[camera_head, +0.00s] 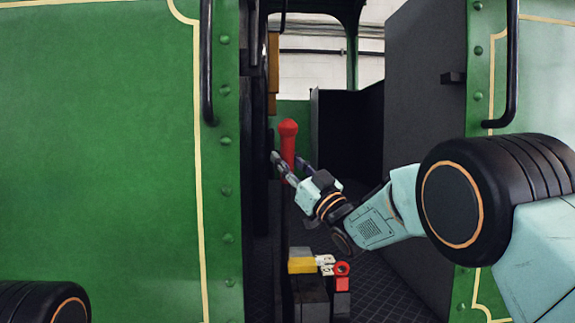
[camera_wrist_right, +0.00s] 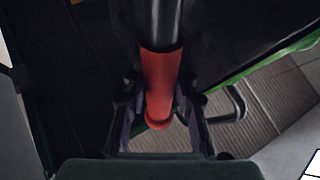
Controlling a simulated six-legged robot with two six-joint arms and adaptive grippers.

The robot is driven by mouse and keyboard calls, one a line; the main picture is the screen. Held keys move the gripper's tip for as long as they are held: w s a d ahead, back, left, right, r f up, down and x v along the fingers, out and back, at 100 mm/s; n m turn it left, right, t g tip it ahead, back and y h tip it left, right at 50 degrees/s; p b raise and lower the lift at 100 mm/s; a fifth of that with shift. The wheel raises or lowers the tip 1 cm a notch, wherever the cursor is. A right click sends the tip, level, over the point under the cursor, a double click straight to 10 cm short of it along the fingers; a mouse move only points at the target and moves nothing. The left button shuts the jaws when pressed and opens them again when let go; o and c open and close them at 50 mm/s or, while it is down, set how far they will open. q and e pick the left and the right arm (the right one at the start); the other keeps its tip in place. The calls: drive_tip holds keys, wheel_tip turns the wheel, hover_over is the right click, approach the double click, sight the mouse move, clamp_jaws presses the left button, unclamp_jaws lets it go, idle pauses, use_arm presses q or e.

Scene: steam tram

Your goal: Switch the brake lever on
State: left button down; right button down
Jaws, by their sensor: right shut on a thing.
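The brake lever (camera_head: 288,140) has a red handle and stands about upright in the cab doorway in the head view. My right gripper (camera_head: 289,165) reaches in from the right and is shut on the red handle, with a finger on each side. In the right wrist view the red handle (camera_wrist_right: 160,85) lies between the fingers of my right gripper (camera_wrist_right: 160,112), and a dark shaft continues from it. The lower part of the lever is partly hidden behind the gripper in the head view. My left gripper is not in view.
Green tram walls (camera_head: 110,150) with black handrails (camera_head: 207,60) flank the narrow doorway. Below the gripper stand small yellow, white and red parts (camera_head: 320,265) on dark blocks. A dark panel (camera_head: 425,90) stands at the right. The floor (camera_head: 395,300) is patterned metal.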

drive_tip(key=shift+a+f, duration=0.2)
drive_tip(key=shift+f, duration=0.35)
drive_tip(key=c, duration=1.5)
unclamp_jaws()
drive_tip(key=o, duration=0.5)
drive_tip(key=shift+s+r, duration=0.3)
drive_tip(key=shift+r, duration=0.05)
drive_tip(key=shift+c, duration=0.2)
drive_tip(key=shift+w, duration=0.1)
drive_tip(key=shift+d+y, duration=0.15)
drive_tip(key=shift+y, duration=0.15)
drive_tip(key=v, duration=1.2)
